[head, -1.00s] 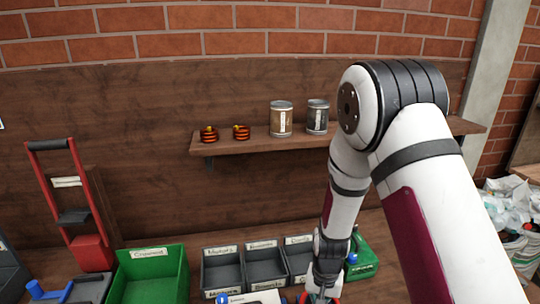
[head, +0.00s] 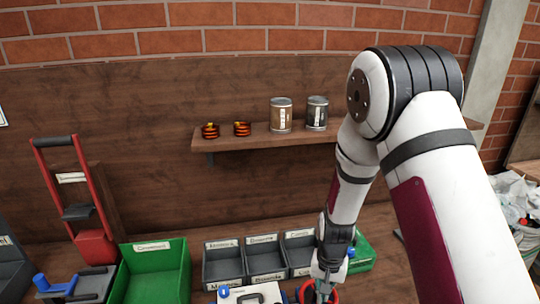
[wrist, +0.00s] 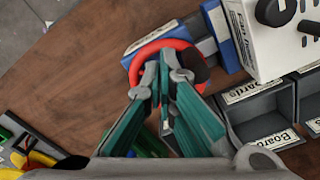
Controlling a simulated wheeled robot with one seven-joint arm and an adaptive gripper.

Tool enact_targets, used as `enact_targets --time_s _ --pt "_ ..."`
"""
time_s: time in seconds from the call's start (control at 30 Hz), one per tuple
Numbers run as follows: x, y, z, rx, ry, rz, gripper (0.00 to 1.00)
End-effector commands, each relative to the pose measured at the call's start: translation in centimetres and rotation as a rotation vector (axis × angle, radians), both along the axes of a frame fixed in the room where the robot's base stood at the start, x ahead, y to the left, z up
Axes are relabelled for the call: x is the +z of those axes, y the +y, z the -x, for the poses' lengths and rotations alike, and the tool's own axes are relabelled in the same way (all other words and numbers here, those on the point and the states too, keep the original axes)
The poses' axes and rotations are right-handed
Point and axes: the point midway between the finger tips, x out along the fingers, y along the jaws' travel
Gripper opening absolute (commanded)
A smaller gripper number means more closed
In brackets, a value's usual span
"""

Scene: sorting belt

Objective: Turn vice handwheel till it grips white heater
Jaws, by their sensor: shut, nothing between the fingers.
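The red ring handwheel (wrist: 163,46) of the blue vice (wrist: 206,42) lies right at my fingertips in the wrist view. It also shows low in the head view (head: 334,293). My gripper (wrist: 164,76) is shut and empty, its tips overlapping the near part of the ring; I cannot tell whether they touch it. The white heater (wrist: 268,50), with black knobs and a "Fan" label, stands beside the blue jaw on the right. Its top with a dark handle shows at the bottom of the head view (head: 242,295). Any gap between jaw and heater is unclear.
Dark labelled bins (head: 223,267) stand behind the heater, with a green crate (head: 125,270) to their left. A green case (head: 363,254) is right of my wrist. A shelf (head: 230,144) with cans and coils hangs above. Bare bench (wrist: 85,75) lies left of the handwheel.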

Motion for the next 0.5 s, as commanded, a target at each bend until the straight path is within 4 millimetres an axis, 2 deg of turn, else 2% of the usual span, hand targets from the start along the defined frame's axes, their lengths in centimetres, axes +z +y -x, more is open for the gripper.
enact_targets --time_s 0.5 --pt "4.8 0.0 0.1 0.0 -0.002 0.0 0.0"
